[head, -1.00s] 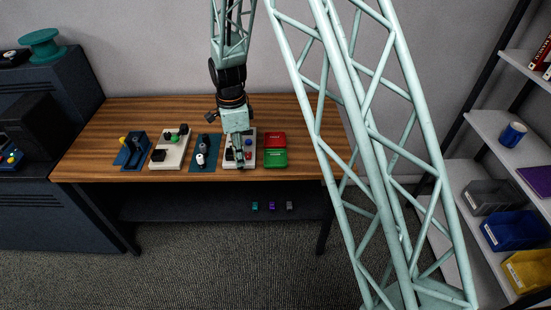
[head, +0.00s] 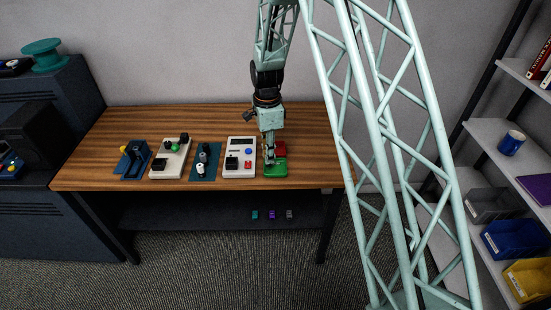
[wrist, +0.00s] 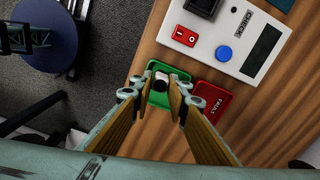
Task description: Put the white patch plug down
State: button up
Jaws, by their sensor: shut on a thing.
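My gripper (head: 269,160) points down over the green tray (head: 281,172) at the right part of the workbench. In the wrist view, my gripper (wrist: 163,92) is shut on the white patch plug (wrist: 160,76), whose white and dark end shows between the fingers. The plug is over the inside of the green tray (wrist: 155,100). I cannot tell whether it touches the tray floor. In the head view the fingers hide the plug.
A red tray marked FAULT (wrist: 208,107) adjoins the green one. A white check box (head: 240,170) stands just left of the trays. A teal mat (head: 209,177) bears a white-and-dark upright piece (head: 201,168). Bare wood lies right of the trays (head: 318,170).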

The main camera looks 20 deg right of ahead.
jog(key=shift+w+d+f, duration=0.1)
jog(key=shift+w+d, duration=0.1)
jog(key=shift+d, duration=0.3)
jog(key=shift+w+d, duration=0.15)
jog(key=shift+d, duration=0.3)
jog(key=shift+d, duration=0.1)
jog(key=shift+w+d+f, duration=0.1)
jog(key=shift+w+d, duration=0.15)
jog(key=shift+d, duration=0.35)
jog(key=shift+a+f, duration=0.1)
jog(key=shift+f, duration=1.65)
jog(key=shift+f, duration=0.1)
jog(key=o, duration=0.8)
jog(key=shift+o, duration=0.2)
